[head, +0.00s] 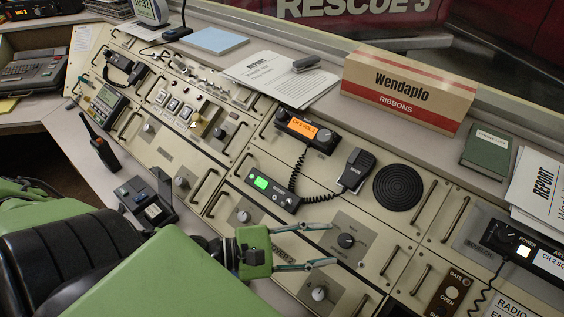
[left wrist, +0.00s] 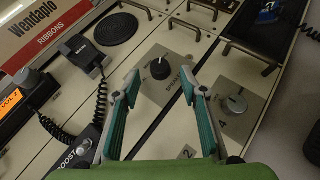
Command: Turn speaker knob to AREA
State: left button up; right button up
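The speaker knob (head: 346,240) is a round black knob on a grey square plate (head: 352,222) in the console's lower panel. It also shows in the left wrist view (left wrist: 160,69), with a light pointer mark near its top edge there. The small lettering around it is too blurred to read, so I cannot tell which position it points to. My left gripper (head: 332,244) is open, with its two fingers pointing at the knob. In the left wrist view the fingertips (left wrist: 160,80) appear either side of the knob, with no clear contact. My right gripper is not in view.
A silver knob (head: 319,293) on another plate sits close to the lower finger. A round black speaker grille (head: 398,187), a corded microphone (head: 356,170) and several metal handles are nearby. A Wendaplo ribbons box (head: 408,88) stands on the shelf behind.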

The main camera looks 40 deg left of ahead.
pick_arm(q)
jog(key=v, duration=0.8)
jog(key=shift+s+a, duration=0.2)
jog(key=shift+a, duration=0.05)
dwell(0.4)
